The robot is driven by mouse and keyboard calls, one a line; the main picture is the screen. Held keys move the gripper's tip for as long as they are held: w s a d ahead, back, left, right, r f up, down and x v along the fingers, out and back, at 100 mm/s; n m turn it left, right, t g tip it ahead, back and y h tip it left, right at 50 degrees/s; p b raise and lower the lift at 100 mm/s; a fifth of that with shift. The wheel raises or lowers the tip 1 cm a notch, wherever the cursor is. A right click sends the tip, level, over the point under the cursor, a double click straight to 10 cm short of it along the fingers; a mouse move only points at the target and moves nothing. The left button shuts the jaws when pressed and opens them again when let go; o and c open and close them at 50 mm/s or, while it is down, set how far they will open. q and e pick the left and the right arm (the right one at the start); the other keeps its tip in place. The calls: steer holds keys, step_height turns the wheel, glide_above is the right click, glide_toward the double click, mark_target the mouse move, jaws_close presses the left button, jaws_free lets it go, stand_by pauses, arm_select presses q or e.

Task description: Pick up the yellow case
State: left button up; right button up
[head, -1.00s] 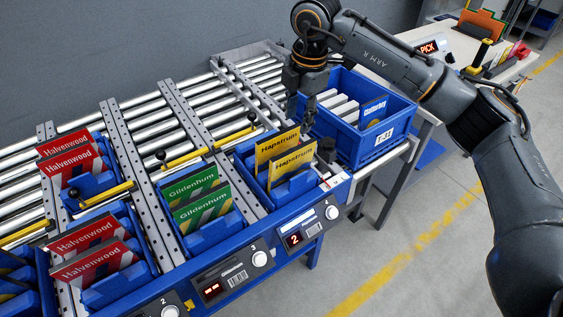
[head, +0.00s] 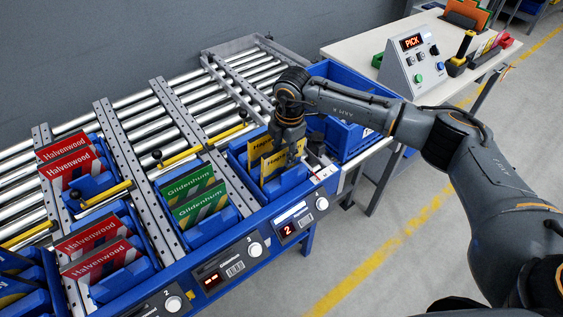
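Two yellow cases stand one behind the other in a blue holder (head: 239,163) on the rack's right-hand lane. The front yellow case (head: 272,168) and the rear one (head: 258,148) are partly covered by my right gripper (head: 288,146). The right gripper comes down from above at the right part of the yellow cases. Its fingertips are small and dark against the cases, so I cannot tell how far apart they are or whether they touch a case. My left gripper is out of view.
Green cases (head: 199,203) and red cases (head: 101,262) stand in lanes to the left. A blue crate (head: 344,77) is just right of the gripper, partly behind my arm. A table (head: 370,45) carries a PICK panel (head: 411,66).

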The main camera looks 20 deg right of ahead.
steer(key=shift+f, duration=0.15)
jaws_close()
